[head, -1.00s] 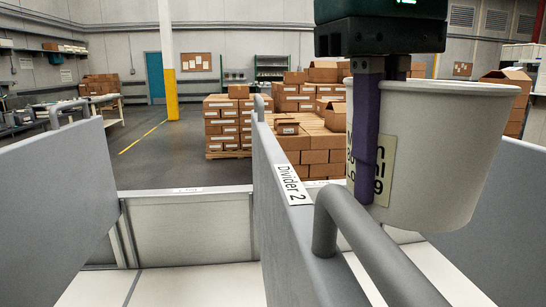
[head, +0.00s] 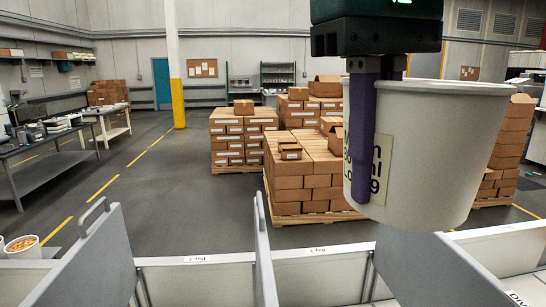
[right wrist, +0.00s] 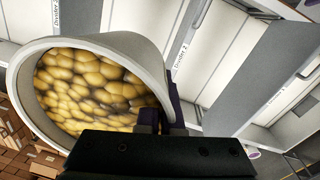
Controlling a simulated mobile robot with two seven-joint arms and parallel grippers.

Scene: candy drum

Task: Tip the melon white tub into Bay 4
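The white tub (head: 430,160) hangs upright in my right gripper (head: 362,185) at the right of the head view. One purple finger lies on its outer wall, over a partly hidden label; the other finger is hidden. In the right wrist view the tub (right wrist: 142,50) holds many yellow rounded pieces, and the gripper (right wrist: 163,115) is clamped on its rim. The bays lie low in front, split by grey dividers (head: 262,262). Small labels on the front wall (head: 225,280) are too small to read surely. Bay 4 cannot be told for certain. My left gripper is not in view.
A divider marked Divider 2 (right wrist: 195,35) shows in the right wrist view. Another divider with a handle (head: 95,255) stands at the left. A second tub with orange contents (head: 22,247) sits at the far left. Stacked cartons (head: 305,165) stand on pallets beyond the bays.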

